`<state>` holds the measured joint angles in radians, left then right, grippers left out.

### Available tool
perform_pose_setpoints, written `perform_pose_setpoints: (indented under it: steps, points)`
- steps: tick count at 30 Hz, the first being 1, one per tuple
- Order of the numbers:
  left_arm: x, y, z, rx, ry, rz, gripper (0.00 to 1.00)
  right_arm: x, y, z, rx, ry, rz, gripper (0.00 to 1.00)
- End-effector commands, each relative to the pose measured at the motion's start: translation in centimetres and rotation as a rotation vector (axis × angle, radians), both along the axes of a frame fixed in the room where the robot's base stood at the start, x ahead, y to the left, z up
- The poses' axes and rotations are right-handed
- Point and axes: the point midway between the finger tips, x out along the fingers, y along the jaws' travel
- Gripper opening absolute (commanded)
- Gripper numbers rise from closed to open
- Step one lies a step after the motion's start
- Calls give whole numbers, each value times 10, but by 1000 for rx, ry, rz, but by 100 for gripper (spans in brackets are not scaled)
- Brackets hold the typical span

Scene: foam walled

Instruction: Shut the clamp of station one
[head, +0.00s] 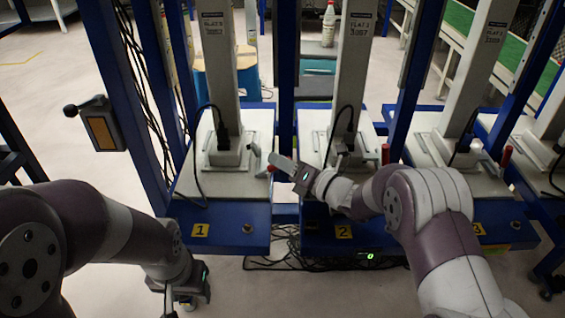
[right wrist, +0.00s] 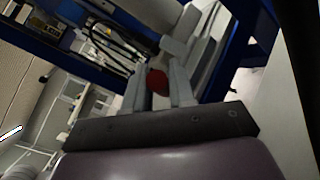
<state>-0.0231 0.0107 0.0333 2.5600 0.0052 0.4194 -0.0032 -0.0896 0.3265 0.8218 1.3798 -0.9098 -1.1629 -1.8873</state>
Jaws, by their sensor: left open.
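Station one is the leftmost bay, with a yellow "1" label (head: 200,230) on its blue front. Its clamp shows at the right side of the pale base plate, with a red handle tip (head: 271,169). My right gripper (head: 279,163) reaches in from the right at this handle. The rest of the clamp is mostly hidden. My left gripper (head: 180,296) is low at the front left, open and away from the clamp.
Station two (head: 343,232) and station three (head: 478,229) stand to the right, with red handles (head: 385,153) (head: 506,155). Blue posts and a pale column (head: 220,75) rise around the bays. A box (head: 102,126) hangs at left. Cables lie below on the floor.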

Motion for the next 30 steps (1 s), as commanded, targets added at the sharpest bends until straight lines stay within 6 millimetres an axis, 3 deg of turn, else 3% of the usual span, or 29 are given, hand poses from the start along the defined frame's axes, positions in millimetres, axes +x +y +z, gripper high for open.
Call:
perform_pose_setpoints:
  steps: [14, 30]
  points:
    - [0, 0, 13, 0, 0, 0, 54, 0, 4, 9, -86, 1, 1, 0]
    - [0, 0, 64, 0, 0, 0, 54, -1, 32, 33, -559, -2, 4, 0]
